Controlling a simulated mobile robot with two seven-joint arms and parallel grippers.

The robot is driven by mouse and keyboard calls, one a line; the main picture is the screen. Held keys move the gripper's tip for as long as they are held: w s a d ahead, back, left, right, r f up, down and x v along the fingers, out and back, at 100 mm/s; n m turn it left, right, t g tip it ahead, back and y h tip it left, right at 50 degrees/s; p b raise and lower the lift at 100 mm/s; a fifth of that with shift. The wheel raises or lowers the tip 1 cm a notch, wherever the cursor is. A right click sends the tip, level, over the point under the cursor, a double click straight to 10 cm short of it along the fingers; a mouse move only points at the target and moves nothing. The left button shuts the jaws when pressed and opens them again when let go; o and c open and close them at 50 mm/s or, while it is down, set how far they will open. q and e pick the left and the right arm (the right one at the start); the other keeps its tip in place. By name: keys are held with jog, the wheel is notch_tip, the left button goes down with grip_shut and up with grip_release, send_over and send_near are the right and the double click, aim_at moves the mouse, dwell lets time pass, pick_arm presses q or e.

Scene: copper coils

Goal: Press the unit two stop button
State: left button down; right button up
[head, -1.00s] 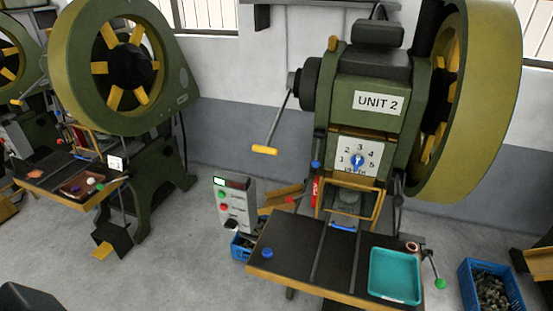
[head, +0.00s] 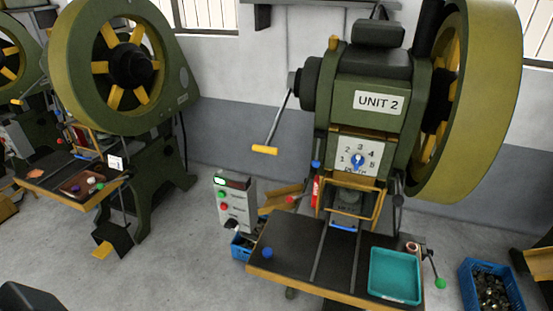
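The unit two press (head: 372,105) stands right of centre, with a white sign (head: 379,103) reading UNIT 2 and a depth dial (head: 357,159). A grey control box (head: 235,203) stands at the left of its table. Neither of my grippers is in view.
A blue crate (head: 490,287) of metal parts sits on the floor at right. Another green press (head: 125,65) stands at left.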

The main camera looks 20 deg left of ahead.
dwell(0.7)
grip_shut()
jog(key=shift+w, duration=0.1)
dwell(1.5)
